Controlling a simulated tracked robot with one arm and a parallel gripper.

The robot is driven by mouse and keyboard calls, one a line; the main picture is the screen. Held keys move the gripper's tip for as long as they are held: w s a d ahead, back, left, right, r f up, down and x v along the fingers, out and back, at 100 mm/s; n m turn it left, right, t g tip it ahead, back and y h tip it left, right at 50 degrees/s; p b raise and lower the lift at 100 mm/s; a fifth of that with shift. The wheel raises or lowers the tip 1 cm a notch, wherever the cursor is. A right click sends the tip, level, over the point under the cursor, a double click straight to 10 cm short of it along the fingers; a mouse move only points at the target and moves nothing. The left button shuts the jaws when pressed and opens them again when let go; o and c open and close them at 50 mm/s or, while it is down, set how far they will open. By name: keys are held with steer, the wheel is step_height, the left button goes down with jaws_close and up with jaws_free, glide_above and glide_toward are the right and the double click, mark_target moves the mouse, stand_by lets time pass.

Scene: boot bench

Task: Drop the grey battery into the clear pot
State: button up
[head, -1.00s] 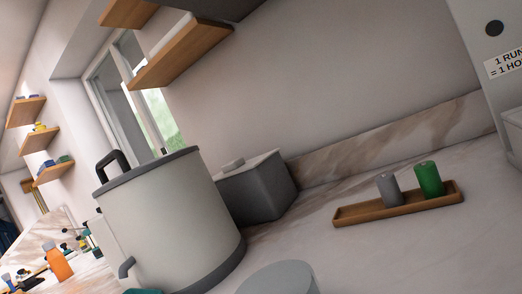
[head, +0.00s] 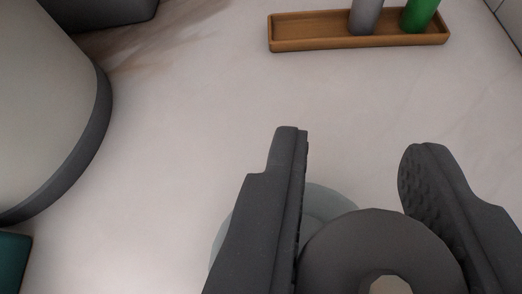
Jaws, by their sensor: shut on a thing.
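My gripper (head: 350,150) reaches up from the bottom of the head view, its two dark fingers on either side of a dark grey round thing (head: 375,235). It is shut on this thing, which looks like the grey battery seen end-on, with a pale spot in its middle. Its lower part is cut off by the frame edge. The clear pot (head: 335,198) shows as a pale, see-through rounded shape behind the left finger and the held thing. Most of the pot is hidden, and I cannot tell the height between it and the held thing.
A wooden tray (head: 290,43) at the top holds a grey cylinder (head: 365,16) and a green cylinder (head: 419,14). A large pale canister (head: 45,110) with a dark base stands at left, a teal thing (head: 12,262) below it. The pale worktop between is clear.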

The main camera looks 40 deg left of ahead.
mark_target(342, 238)
steer(key=shift+w+d+f+b, duration=0.1)
steer(key=shift+f+b, duration=0.1)
steer(key=shift+f, duration=0.25)
steer(key=shift+d+f+b, duration=0.1)
steer(key=shift+f+b, duration=0.05)
steer(key=shift+f, duration=0.25)
steer(key=shift+f+b, duration=0.8)
steer(key=shift+f, duration=1.15)
steer(key=o, duration=1.1)
steer(key=v, duration=1.3)
steer(key=shift+s+d+r+p, duration=0.1)
steer(key=shift+s+r+p, duration=0.05)
steer(key=shift+s+p, duration=0.2)
